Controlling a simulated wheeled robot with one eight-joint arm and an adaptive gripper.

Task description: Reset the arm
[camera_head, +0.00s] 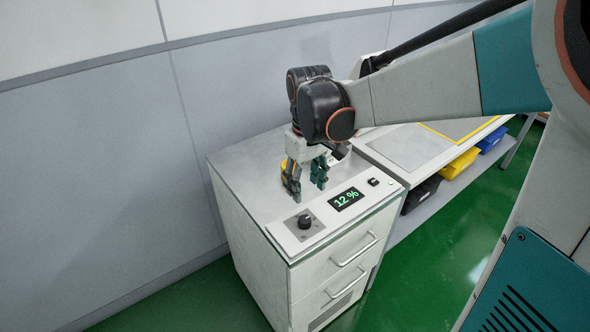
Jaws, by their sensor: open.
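My gripper (306,187) points down over the top of a grey-white cabinet (240,170). Its two dark fingers are spread apart with nothing between them. The fingertips hang just behind a control panel with a black knob (304,221) and a display (346,199) reading "12 %". I cannot tell whether the fingertips touch the cabinet top. My arm reaches in from the upper right. A yellow thing (283,171) is partly hidden behind the gripper.
A workbench (412,146) adjoins the cabinet on the right, with black, yellow (460,163) and blue bins (492,139) under its top. A grey wall (90,170) stands behind and left. The green floor (450,240) is clear in front.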

